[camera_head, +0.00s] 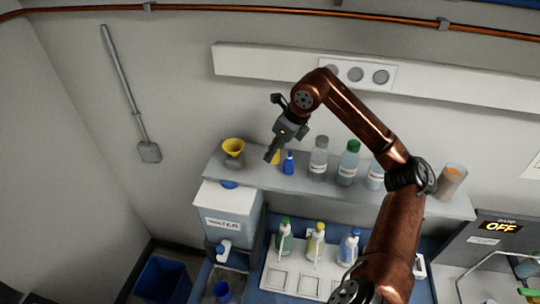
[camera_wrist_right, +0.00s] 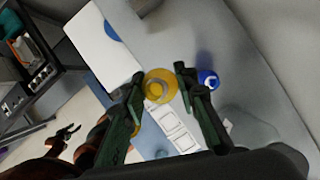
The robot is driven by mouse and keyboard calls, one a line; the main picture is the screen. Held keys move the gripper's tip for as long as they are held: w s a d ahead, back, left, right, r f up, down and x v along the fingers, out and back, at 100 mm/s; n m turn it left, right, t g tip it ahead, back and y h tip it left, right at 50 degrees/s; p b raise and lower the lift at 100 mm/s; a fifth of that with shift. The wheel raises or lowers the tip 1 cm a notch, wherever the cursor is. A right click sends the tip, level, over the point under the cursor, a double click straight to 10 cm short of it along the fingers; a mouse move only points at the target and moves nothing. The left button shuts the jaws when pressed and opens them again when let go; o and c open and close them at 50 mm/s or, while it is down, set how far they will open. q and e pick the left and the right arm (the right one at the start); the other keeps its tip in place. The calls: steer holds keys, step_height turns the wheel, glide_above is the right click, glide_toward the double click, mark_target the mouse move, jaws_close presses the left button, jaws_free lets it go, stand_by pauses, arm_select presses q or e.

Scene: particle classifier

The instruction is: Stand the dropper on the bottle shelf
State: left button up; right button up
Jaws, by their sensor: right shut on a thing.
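My right gripper (camera_head: 270,157) is at the left part of the bottle shelf (camera_head: 440,202) in the head view. It is shut on a yellow dropper (camera_wrist_right: 158,80), which shows between the fingers in the wrist view. In the head view a yellow part of the dropper (camera_head: 276,157) shows beside the fingers; the rest is hidden. I cannot tell whether its base touches the shelf. A blue dropper (camera_head: 289,163) stands just to the right, also in the wrist view (camera_wrist_right: 207,78). My left gripper (camera_wrist_right: 64,138) shows small at the lower left of the wrist view, fingers apart and empty.
A yellow funnel (camera_head: 233,147) is at the shelf's left end. Bottles (camera_head: 318,160) (camera_head: 348,164) and a brown-filled jar (camera_head: 451,180) stand to the right. Below are a water tank (camera_head: 228,205) and a white tray (camera_head: 307,284) with spray bottles. The wall is close behind.

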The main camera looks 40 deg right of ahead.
steer(key=w+f+p, duration=0.1)
steer(key=w+f, duration=0.1)
steer(key=w+d+f+p, duration=0.1)
steer(key=w+f, duration=0.1)
steer(key=w+d+f+p, duration=0.1)
steer(key=w+f, duration=0.1)
steer(key=shift+w+f, duration=0.1)
steer(key=shift+f, duration=0.1)
step_height(320, 180, down, 3)
steer(key=shift+w+d+r+p, duration=0.1)
steer(key=shift+p, duration=0.9)
steer(key=shift+f, duration=0.25)
steer(key=shift+f, duration=0.2)
steer(key=o, duration=1)
steer(key=shift+c, duration=0.2)
steer(key=shift+r, duration=0.1)
